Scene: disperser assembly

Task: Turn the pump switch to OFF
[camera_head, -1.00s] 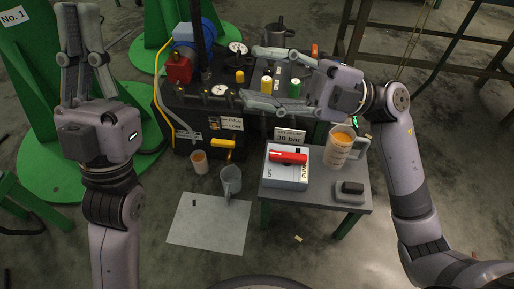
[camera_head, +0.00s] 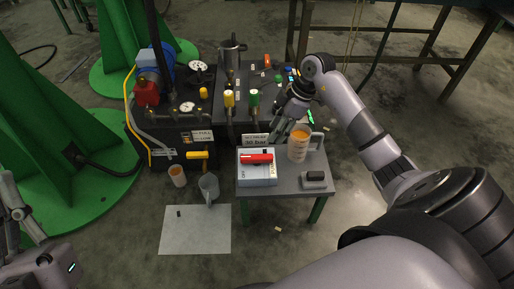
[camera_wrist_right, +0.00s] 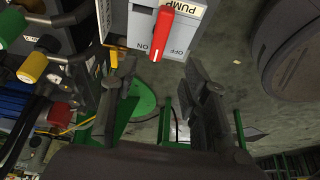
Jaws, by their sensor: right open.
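The pump switch box (camera_head: 259,177) stands on the small grey table. Its red switch handle (camera_head: 257,158) lies lengthwise across the top. In the right wrist view the red handle (camera_wrist_right: 163,30) has its marked tip between the ON and OFF labels; I cannot tell which setting it is in. My right gripper (camera_head: 283,136) is behind the box, close to the mug. In its wrist view the right gripper (camera_wrist_right: 163,90) is open and empty, with the handle beyond the fingertips, apart from them. My left gripper (camera_head: 20,208) is partly cut off at the left edge.
An orange-filled mug (camera_head: 299,146) and a small dark-topped block (camera_head: 314,178) stand on the grey table (camera_head: 290,188). The pump unit with yellow and green valves (camera_head: 253,98) is behind. A cup (camera_head: 178,176) and jug (camera_head: 208,188) stand on the floor by a pale sheet (camera_head: 196,235).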

